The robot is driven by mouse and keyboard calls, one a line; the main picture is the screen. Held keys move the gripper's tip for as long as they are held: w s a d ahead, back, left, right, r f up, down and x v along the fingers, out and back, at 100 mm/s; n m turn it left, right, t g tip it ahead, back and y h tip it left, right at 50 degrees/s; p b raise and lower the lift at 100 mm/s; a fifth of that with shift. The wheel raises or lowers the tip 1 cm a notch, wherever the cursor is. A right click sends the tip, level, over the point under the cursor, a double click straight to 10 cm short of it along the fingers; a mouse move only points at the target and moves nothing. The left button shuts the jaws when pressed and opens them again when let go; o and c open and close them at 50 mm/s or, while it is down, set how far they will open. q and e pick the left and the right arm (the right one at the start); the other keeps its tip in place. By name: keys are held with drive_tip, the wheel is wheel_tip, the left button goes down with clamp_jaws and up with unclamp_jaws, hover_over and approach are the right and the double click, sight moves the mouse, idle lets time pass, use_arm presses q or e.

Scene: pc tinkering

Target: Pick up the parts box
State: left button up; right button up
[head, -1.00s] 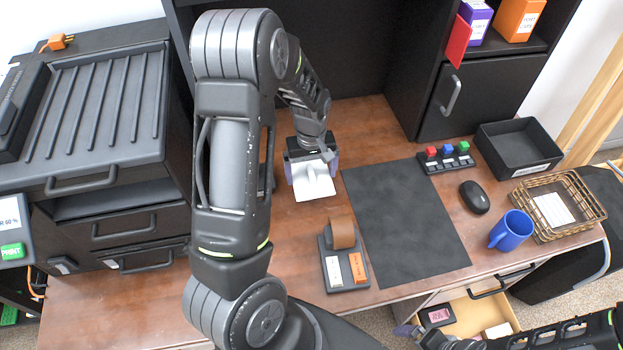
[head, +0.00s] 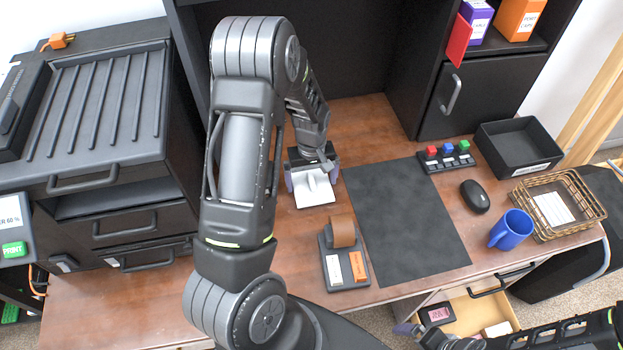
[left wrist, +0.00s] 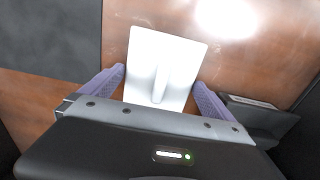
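No label I can read names the parts box. A black open-topped box (head: 487,140) with a white label on its front stands at the desk's back right and looks empty. My left gripper (head: 312,177) is left of the dark mat, far from that box. Its purple fingers are spread in the left wrist view (left wrist: 160,88). A white ridged plate (left wrist: 166,60) is between them; brown shows beside it, and I cannot tell whether it is fixed to the gripper. My right gripper (head: 428,335) is at the bottom edge by the open drawer, partly cut off.
A wicker basket (head: 588,215), blue mug (head: 511,230) and mouse (head: 474,197) are on the right. A tape-like holder (head: 345,262) stands by the mat (head: 410,225). Purple (head: 476,22) and orange (head: 519,18) boxes sit on the shelf. The open drawer (head: 470,318) holds small items.

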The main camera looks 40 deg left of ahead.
sight(312, 180)
use_arm(q)
drive_tip(key=shift+r, duration=0.1)
wheel_tip(312, 180, up, 12)
drive_tip(key=shift+r+b, duration=0.15)
drive_tip(key=shift+b, duration=0.2)
idle(0.4)
idle(0.5)
